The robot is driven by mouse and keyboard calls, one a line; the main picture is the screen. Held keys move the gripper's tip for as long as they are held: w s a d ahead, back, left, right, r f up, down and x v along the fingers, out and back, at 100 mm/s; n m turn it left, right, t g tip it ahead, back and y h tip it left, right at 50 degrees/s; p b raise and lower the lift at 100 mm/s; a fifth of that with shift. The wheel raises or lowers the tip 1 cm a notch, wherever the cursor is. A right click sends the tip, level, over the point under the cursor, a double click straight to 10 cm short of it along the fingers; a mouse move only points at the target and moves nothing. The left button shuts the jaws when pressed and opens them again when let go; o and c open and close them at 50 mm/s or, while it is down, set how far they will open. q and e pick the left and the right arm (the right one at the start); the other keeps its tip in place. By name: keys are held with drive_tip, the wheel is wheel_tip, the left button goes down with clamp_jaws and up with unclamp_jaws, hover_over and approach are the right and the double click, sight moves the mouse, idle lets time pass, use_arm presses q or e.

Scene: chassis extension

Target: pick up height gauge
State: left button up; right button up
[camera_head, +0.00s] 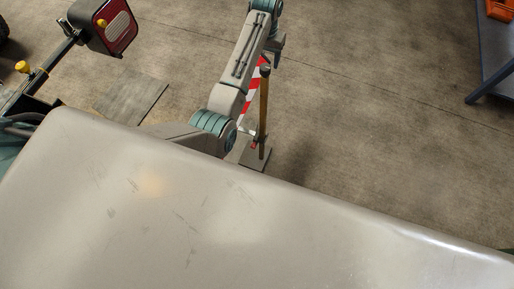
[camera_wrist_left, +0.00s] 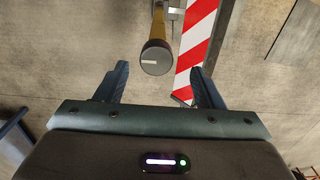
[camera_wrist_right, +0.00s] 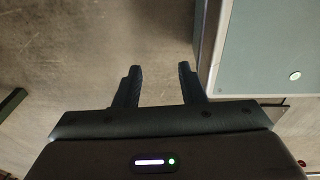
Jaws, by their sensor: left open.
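The height gauge is a brass-coloured upright post (camera_head: 263,108) with a dark round knob on top and a flat grey base on the floor. In the left wrist view its dark knob (camera_wrist_left: 156,58) faces the camera, with part of the post beyond it. My left gripper (camera_head: 276,58) is open near the top of the post. In the left wrist view the knob appears between its spread fingers, with gaps on both sides. My right gripper (camera_wrist_right: 160,67) is open and empty over bare floor in the right wrist view; it is not in the head view.
A red-and-white striped board (camera_wrist_left: 197,45) stands close beside the post. My large grey body fills the lower head view. A blue-framed table (camera_head: 489,60) with an orange bin (camera_head: 501,9) is at the upper right. A grey-green cabinet (camera_wrist_right: 270,55) stands beside my right gripper.

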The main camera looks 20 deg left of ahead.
sight(264, 67)
use_arm(q)
drive_tip(key=f, duration=0.3)
drive_tip(key=shift+s+d, duration=0.15)
drive_tip(key=shift+s, duration=0.2)
drive_tip(key=shift+f+p, duration=0.25)
drive_tip(key=shift+p, duration=0.1)
wheel_tip(264, 67, down, 4)
drive_tip(key=shift+w+d+f+p, duration=0.1)
drive_tip(key=shift+f+p, duration=0.15)
drive_tip(key=shift+p, duration=0.5)
drive_tip(key=shift+f, duration=0.4)
drive_tip(key=shift+c, duration=0.2)
drive_tip(key=c, duration=1.1)
drive_tip(key=shift+w, duration=0.15)
use_arm(e)
drive_tip(key=shift+s+d+r, duration=0.3)
drive_tip(key=shift+s+r, duration=0.25)
drive_tip(key=shift+r, duration=0.05)
drive_tip(key=shift+s+d+r, duration=0.25)
drive_tip(key=shift+s+r, duration=0.25)
drive_tip(key=shift+r, duration=0.1)
